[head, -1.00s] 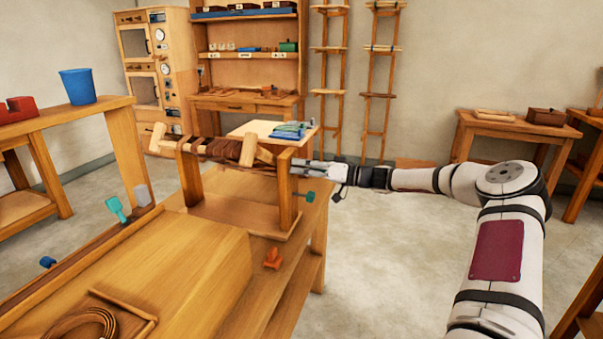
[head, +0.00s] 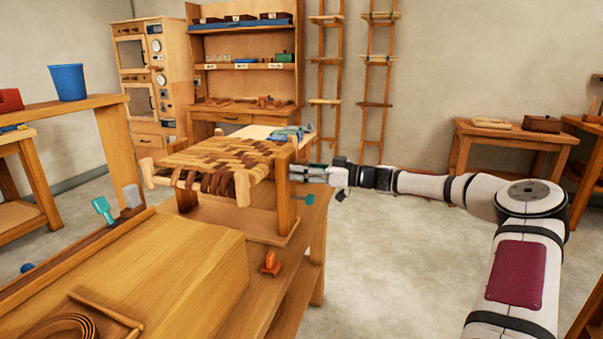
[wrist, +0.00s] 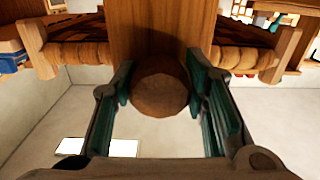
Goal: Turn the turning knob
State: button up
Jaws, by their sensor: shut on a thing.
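The turning knob (wrist: 160,86) is a round brown wooden knob in the middle of the wrist view, in front of a wooden upright. My gripper (head: 301,172) reaches in from the right at the right post (head: 283,195) of the wooden stand. Its green-padded fingers are shut on the knob from both sides. In the head view the knob is hidden by the gripper and post. The seat frame (head: 220,162) with dark and light woven bark sits between the stand's posts, its woven face turned largely upward.
A teal-handled screw (head: 309,199) sticks out of the right post just below my gripper. An orange clamp (head: 271,264) and a wooden block (head: 160,275) are on the bench in front. The floor right of the bench is clear.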

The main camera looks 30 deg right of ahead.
jog(key=shift+f, duration=0.1)
jog(key=o, duration=1.2)
jog(key=shift+d, duration=0.1)
jog(key=v, duration=1.2)
